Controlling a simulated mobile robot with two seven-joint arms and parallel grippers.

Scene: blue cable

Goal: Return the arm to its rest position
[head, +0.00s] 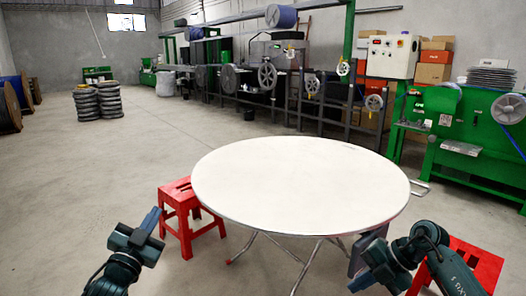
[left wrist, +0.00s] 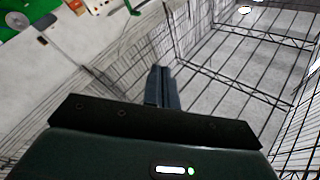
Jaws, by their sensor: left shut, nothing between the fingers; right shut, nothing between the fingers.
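My left gripper (head: 153,217) shows at the lower left of the head view, raised in front of the red stool and left of the round table. In the left wrist view its two fingers (left wrist: 161,72) lie together, shut with nothing between them. My right gripper (head: 357,285) is at the lower right of the head view, low by the table's near right edge. It is shut and appears empty. Both grippers are apart from the tabletop.
A white round table (head: 300,180) stands ahead, its top bare. One red stool (head: 185,208) is at its left, another red stool (head: 483,262) at the lower right. Machines line the back; open floor lies left.

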